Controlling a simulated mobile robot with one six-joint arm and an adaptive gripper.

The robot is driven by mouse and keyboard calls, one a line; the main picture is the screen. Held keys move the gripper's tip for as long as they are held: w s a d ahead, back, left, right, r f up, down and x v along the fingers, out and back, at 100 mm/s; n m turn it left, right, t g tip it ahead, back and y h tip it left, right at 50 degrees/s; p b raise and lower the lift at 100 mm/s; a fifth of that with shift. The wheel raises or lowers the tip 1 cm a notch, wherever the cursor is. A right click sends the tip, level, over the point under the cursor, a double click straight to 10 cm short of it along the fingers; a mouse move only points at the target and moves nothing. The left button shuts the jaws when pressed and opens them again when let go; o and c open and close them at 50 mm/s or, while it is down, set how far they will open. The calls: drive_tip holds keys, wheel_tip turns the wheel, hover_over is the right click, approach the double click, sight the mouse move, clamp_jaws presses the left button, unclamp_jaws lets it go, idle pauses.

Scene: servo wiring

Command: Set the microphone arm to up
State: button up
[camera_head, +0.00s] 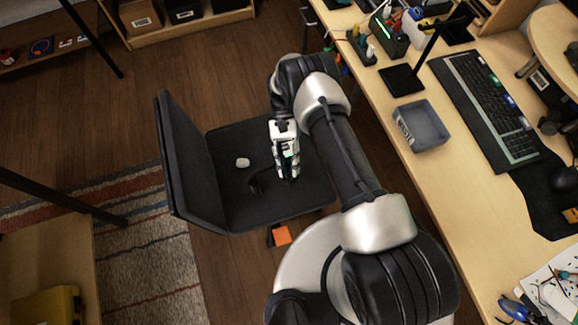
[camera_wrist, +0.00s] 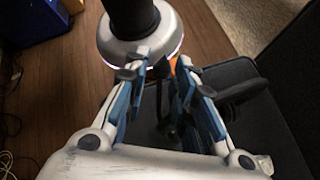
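A thin black curved piece (camera_head: 257,184), possibly part of a headset with its microphone arm, lies on the seat of the black chair (camera_head: 225,205). It runs towards my gripper (camera_head: 288,176), which points down over the seat just right of it and hides part of it. In the wrist view my gripper (camera_wrist: 162,85) has its blue-padded fingers apart. A dark upright piece (camera_wrist: 165,122) shows between them, and a dark rounded piece (camera_wrist: 240,92) shows beside the right finger. I cannot make out the microphone arm's position, nor any contact with the fingers.
A small white object (camera_head: 242,162) lies on the seat. The chair's backrest (camera_head: 182,155) rises at the left. A desk with a grey bin (camera_head: 421,126) and a keyboard (camera_head: 486,100) stands at the right. An orange item (camera_head: 282,236) shows below the seat's front edge.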

drive_tip(key=v, duration=0.7)
drive_tip(key=shift+o, duration=0.5)
